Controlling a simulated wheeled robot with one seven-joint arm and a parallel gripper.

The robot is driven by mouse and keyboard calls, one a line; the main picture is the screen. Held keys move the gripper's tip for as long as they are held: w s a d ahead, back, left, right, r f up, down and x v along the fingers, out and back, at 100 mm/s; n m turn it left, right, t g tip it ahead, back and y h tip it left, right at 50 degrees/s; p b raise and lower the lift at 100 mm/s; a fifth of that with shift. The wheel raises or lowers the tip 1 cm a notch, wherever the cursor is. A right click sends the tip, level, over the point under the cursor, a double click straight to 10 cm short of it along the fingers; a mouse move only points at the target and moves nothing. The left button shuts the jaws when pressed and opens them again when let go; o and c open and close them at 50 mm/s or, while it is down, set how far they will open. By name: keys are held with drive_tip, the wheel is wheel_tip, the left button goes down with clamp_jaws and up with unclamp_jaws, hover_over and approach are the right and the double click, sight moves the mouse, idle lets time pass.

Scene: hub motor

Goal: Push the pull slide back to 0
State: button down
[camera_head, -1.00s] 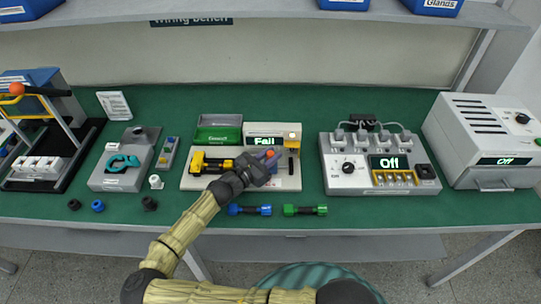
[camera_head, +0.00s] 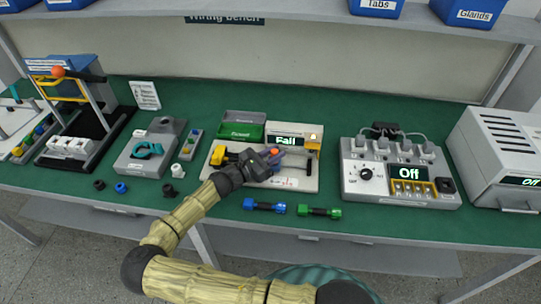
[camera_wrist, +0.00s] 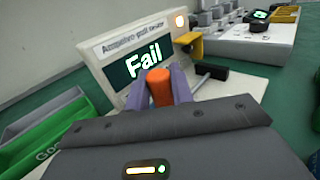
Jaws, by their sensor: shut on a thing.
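The pull tester (camera_head: 303,184) stands mid-bench, and its screen (camera_head: 287,141) reads "Fail". The slide's orange knob (camera_head: 273,152) stands upright in front of the screen. It also shows in the wrist view (camera_wrist: 159,88). My gripper (camera_head: 271,157) is shut on this knob, with a purple finger on each side of it in the wrist view (camera_wrist: 162,86). The slide's scale and zero mark cannot be read; my gripper hides much of the slide. A yellow and black part (camera_head: 222,157) lies at the tester's left. A yellow bracket (camera_head: 313,144) stands at its right.
A green bin marked Good (camera_head: 243,132) stands behind the tester's left side. A blue connector (camera_head: 264,206) and a green connector (camera_head: 319,212) lie in front. A grey unit reading "Off" (camera_head: 360,190) stands to the right, with a narrow gap between.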

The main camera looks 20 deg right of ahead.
drive_tip(key=shift+w+a, duration=0.2)
drive_tip(key=shift+a, duration=0.05)
drive_tip(key=c, duration=1.3)
unclamp_jaws()
drive_tip(key=shift+a, duration=0.1)
drive_tip(key=shift+o, duration=0.2)
drive_tip(key=b+v, duration=0.2)
drive_tip(key=v, duration=1.5)
drive_tip(key=shift+s, duration=0.2)
drive_tip(key=shift+w, duration=0.1)
